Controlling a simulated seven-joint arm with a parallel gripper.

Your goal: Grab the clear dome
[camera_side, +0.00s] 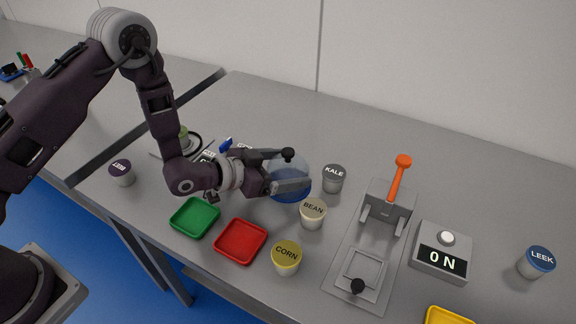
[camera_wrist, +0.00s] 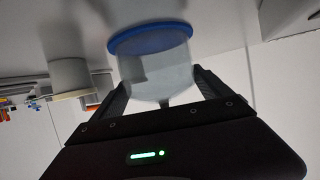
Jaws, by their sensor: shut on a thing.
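The clear dome (camera_side: 290,172) is see-through, with a black knob on top and blue at its foot. It stands upright in the middle of the table. My gripper (camera_side: 302,172) comes in from the left and is shut on the dome, one finger on each side. In the wrist view the dome (camera_wrist: 160,75) sits between the two dark fingers of my gripper (camera_wrist: 165,85), with its blue foot at the picture's top. I cannot tell whether it touches the table.
Close right are the KALE tub (camera_side: 333,179) and BEAN tub (camera_side: 313,213). The CORN tub (camera_side: 286,258), red tray (camera_side: 241,241) and green tray (camera_side: 194,217) lie in front. A press with an orange lever (camera_side: 399,178) and an ON box (camera_side: 441,254) stand right.

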